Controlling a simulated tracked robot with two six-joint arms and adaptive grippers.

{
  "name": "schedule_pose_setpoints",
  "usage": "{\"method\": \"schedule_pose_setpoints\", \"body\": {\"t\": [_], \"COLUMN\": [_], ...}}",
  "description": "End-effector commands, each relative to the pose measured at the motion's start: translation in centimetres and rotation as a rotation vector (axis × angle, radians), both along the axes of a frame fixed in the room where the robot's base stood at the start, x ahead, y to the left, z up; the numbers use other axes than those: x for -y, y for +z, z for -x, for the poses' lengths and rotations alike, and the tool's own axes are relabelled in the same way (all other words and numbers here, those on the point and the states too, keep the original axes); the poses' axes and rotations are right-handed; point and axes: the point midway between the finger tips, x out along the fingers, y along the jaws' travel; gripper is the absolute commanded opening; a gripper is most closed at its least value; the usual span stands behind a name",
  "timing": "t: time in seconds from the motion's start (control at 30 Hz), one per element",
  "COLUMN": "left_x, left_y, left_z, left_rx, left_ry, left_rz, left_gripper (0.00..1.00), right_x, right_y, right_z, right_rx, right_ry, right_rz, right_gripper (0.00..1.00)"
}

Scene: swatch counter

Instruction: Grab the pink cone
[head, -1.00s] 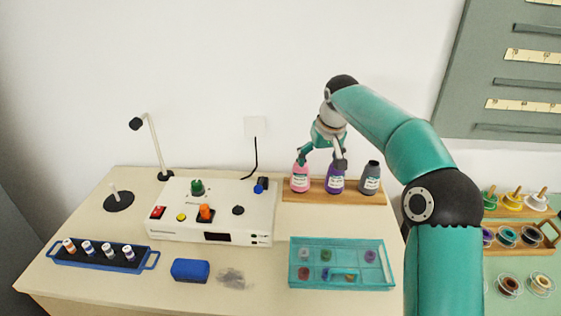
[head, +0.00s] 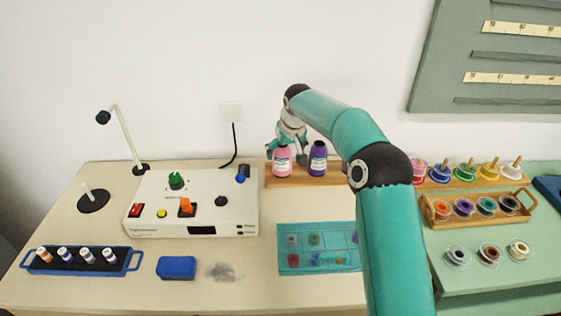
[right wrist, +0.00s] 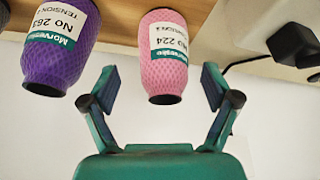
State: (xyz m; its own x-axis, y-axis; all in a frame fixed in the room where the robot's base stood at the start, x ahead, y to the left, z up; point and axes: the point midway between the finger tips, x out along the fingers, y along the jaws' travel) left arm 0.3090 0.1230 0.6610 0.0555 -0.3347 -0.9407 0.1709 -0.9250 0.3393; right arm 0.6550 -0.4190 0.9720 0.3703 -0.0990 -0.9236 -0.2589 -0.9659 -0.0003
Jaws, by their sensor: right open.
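The pink cone (head: 282,163) stands upright on the wooden shelf at the back of the counter, at the left of the purple cone (head: 318,160). My right gripper (head: 285,148) is open at the pink cone's top, coming from above. In the right wrist view, which looks inverted, the pink cone (right wrist: 164,62) with its "No 224" label shows between the two open fingers, not gripped. The purple cone (right wrist: 58,50) is outside the fingers at the left there. I cannot tell whether a finger touches the pink cone. My left gripper is not in view.
The wooden shelf (head: 275,181) sits beside a white machine (head: 150,190) with knobs. A teal tray (head: 318,270) lies in front, partly behind my right arm. A blue block (head: 176,267) and a blue rack (head: 132,262) are at the left. Several spools stand at the right.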

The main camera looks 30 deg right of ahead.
Motion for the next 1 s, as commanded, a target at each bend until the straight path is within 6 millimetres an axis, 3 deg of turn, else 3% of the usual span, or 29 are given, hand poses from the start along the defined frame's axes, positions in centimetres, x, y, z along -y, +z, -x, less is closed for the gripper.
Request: {"method": "schedule_pose_setpoints", "body": {"t": [0.43, 0.7, 0.77, 1.0], "left_x": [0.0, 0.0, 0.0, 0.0], "left_y": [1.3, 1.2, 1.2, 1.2], "left_z": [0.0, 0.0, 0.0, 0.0], "left_rx": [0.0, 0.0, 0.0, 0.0], "left_ry": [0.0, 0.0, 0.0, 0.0], "left_rz": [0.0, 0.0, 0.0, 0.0], "left_gripper": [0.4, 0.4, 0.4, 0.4], "right_x": [0.0, 0.1, 0.1, 0.0], "right_y": [-4.6, -5.0, -5.0, -5.0], "right_z": [-1.6, -1.8, -1.8, -1.8], "right_rx": [-0.003, 0.0, 0.0, -0.001], "right_ry": [-0.002, -0.002, -0.002, -0.002], "right_rz": [-0.002, -0.001, -0.001, -0.001], "right_gripper": [0.87, 0.87, 0.81, 0.41]}}
